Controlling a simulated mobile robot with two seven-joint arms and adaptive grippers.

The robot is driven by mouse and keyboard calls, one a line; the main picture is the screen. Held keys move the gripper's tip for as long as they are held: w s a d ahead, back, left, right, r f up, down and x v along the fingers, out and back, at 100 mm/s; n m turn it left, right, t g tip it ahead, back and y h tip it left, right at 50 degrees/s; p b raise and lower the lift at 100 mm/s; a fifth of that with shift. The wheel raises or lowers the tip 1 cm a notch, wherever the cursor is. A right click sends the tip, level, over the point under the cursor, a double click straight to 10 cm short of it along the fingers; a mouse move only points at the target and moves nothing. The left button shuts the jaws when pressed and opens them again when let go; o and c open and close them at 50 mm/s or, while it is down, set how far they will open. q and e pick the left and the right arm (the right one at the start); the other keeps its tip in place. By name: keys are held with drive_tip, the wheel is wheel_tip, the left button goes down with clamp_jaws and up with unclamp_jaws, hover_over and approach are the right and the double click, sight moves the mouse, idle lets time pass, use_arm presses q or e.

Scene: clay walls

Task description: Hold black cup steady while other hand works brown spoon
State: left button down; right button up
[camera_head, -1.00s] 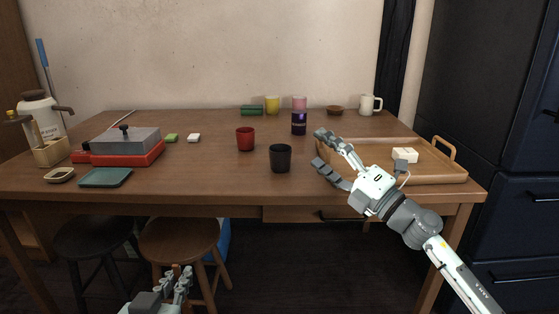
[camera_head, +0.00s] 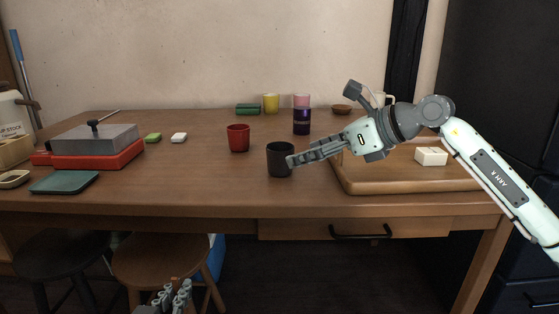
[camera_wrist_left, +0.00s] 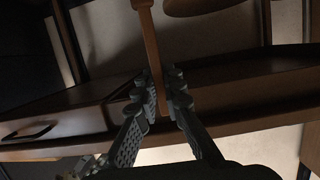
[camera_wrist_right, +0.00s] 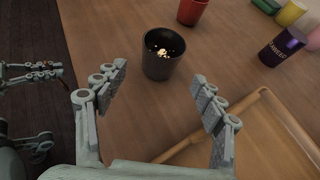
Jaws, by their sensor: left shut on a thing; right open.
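The black cup (camera_head: 279,160) stands upright near the table's front edge. The right wrist view shows the cup (camera_wrist_right: 165,65) with pale yellowish bits inside. My right gripper (camera_head: 297,158) is just right of the cup in the head view. In its wrist view, the open fingers (camera_wrist_right: 160,88) are spread, with the cup ahead between them and no clear contact. My left gripper (camera_head: 172,296) is low in front of the table. In its wrist view, the left fingers (camera_wrist_left: 160,92) are shut on the handle of the brown spoon (camera_wrist_left: 149,38); the spoon's far end is cut off.
A red cup (camera_head: 238,138) stands behind and left of the black cup; a purple can (camera_head: 301,122) is behind it. A wooden tray (camera_head: 400,184) lies right, beneath my right arm. Stools (camera_head: 160,258) stand below.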

sight(284, 160)
use_arm(q)
drive_tip(key=shift+f+b, duration=0.3)
drive_tip(key=shift+f, duration=0.1)
use_arm(e)
drive_tip(key=shift+x, duration=3.45)
drive_tip(key=c, duration=0.8)
drive_tip(key=shift+c, duration=0.2)
use_arm(q)
drive_tip(key=shift+w, duration=0.1)
